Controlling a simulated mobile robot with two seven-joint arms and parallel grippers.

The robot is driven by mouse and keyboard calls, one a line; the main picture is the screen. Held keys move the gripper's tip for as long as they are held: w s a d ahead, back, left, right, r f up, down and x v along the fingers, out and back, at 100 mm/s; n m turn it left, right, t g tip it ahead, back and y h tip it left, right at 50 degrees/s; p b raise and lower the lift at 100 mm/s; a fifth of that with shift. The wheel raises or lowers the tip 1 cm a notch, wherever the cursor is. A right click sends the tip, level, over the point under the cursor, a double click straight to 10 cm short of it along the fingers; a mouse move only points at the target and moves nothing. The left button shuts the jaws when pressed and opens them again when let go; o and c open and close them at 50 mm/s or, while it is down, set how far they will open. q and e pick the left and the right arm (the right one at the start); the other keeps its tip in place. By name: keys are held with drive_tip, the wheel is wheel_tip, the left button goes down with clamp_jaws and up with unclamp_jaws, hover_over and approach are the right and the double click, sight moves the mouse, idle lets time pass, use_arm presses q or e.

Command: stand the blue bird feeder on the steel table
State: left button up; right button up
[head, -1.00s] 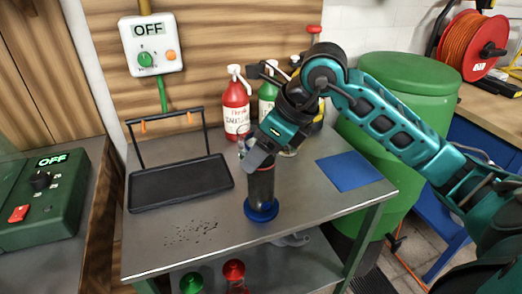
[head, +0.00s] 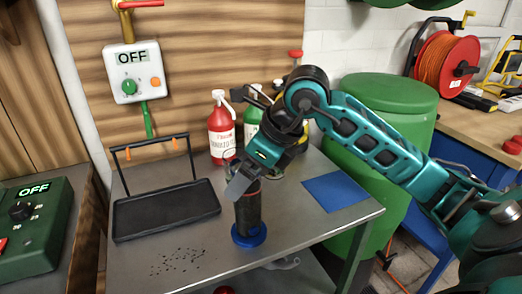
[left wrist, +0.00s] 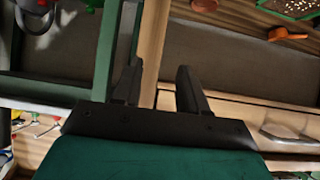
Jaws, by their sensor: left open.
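The blue bird feeder (head: 249,216) stands upright on the steel table (head: 205,263), in front of the blue square. It has a dark tube and a round blue base resting on the tabletop. My right gripper (head: 240,182) is at the feeder's top, its near finger overlapping the upper left of the tube. The far finger is mostly hidden, so its grip is unclear. My left gripper (left wrist: 158,82) shows only in the left wrist view. It is open, with nothing between its fingers.
A black tray (head: 166,212) with a raised handle stands left of the feeder. Red (head: 222,135) and green (head: 252,124) bottles stand behind. A blue square (head: 335,191) lies at right, before a green barrel (head: 395,112). Dark specks lie on the table's front left.

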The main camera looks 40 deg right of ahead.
use_arm(q)
drive_tip(key=shift+s+a+p, duration=0.25)
drive_tip(key=shift+p, duration=0.25)
use_arm(e)
drive_tip(key=v, duration=1.1)
drive_tip(key=shift+s+r, duration=0.15)
drive_tip(key=shift+r, duration=0.05)
